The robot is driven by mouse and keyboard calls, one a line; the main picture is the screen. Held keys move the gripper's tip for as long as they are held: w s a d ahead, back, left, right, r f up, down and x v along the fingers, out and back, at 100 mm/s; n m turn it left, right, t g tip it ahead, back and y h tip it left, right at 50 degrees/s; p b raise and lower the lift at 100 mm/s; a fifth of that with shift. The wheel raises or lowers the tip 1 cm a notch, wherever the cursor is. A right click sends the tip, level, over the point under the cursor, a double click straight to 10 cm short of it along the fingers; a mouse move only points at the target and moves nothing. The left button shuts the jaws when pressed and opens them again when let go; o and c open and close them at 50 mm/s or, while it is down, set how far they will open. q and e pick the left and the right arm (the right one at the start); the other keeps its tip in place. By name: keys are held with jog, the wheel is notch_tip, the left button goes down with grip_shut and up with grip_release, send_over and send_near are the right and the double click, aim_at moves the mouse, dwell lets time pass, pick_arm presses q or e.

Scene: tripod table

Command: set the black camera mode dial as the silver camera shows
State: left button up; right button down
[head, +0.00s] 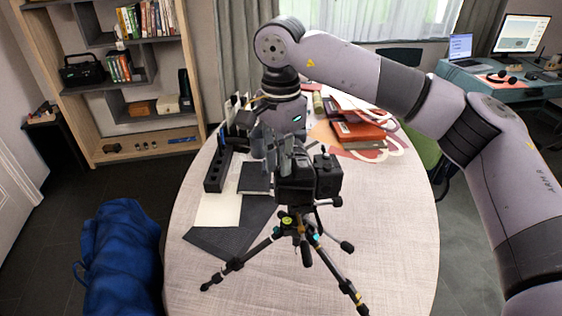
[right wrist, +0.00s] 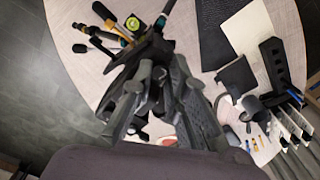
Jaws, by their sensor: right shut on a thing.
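The black camera (head: 327,180) stands on a small tripod (head: 288,222) on the round table. The tripod also shows at the top left of the right wrist view (right wrist: 127,30). My right gripper (head: 279,168) reaches down from behind and its fingers are at the camera's upper left side, closed on a small part there. I take this part to be the mode dial, but the fingers hide it in both views. I cannot make out the dial's setting. I cannot pick out a silver camera in either view. My left gripper is not in view.
A black slotted holder (head: 217,170), a pale sheet (head: 217,209) and a dark grey mat (head: 228,240) lie left of the tripod. Orange-red books (head: 358,133) are stacked at the back right. The table's (head: 398,215) right side is clear. The tripod legs spread wide in front.

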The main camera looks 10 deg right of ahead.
jog(key=shift+n, duration=0.3)
jog(key=c, duration=1.6)
grip_release()
jog(key=shift+w, duration=0.1)
jog(key=shift+o, duration=0.2)
